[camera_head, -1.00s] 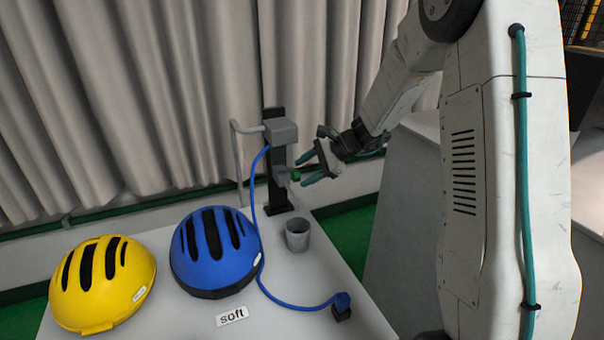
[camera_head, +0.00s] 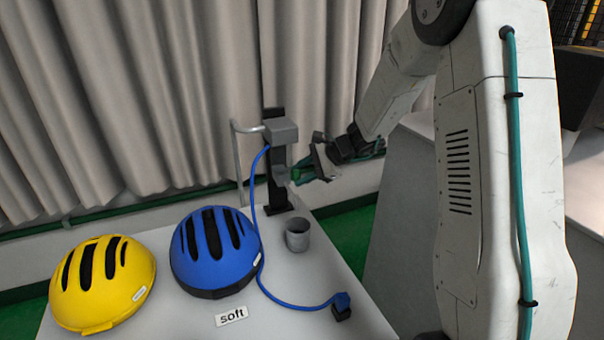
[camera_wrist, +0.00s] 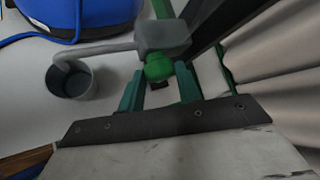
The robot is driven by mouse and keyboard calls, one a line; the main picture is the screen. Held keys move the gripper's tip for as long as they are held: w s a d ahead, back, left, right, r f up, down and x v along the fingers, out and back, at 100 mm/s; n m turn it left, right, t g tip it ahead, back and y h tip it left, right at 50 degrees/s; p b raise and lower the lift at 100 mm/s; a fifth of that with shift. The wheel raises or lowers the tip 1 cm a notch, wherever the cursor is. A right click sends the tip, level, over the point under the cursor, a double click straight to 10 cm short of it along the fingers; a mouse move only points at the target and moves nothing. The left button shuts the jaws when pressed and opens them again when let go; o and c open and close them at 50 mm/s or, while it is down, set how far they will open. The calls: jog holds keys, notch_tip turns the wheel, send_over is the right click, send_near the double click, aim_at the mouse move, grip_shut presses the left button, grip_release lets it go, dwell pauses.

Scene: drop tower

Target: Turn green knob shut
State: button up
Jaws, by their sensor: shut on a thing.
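The green knob (camera_wrist: 158,68) sits on the side of a grey block (camera_wrist: 163,36) on the dark drop tower post (camera_head: 279,190). My gripper (camera_wrist: 160,88) is at the knob, with its two green fingers on either side of it and shut on it. In the head view the knob (camera_head: 296,174) shows between the fingertips, partly covered by them. The knob's exact turn angle cannot be told.
A grey cup (camera_head: 297,235) stands on the white table below the knob. A blue helmet (camera_head: 214,262) and a yellow helmet (camera_head: 100,285) sit at left. A blue hose (camera_head: 290,303) runs from the tower to a small plug. A "soft" label (camera_head: 231,316) lies in front.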

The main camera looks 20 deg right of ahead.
jog(key=shift+f+n+t+y, duration=0.3)
jog(key=shift+n+t+y, duration=1)
jog(key=shift+n+t, duration=0.45)
jog(key=shift+f+n+t+y, duration=0.25)
jog(key=shift+n+t+y, duration=1.05)
jog(key=shift+n+t, duration=0.45)
jog(key=shift+f+n+t+y, duration=0.3)
jog(key=shift+n+t+y, duration=1.1)
jog(key=shift+n, duration=0.6)
jog(key=o, duration=1)
jog(key=shift+s, duration=0.1)
jog(key=shift+c, duration=0.2)
jog(key=shift+d, duration=0.1)
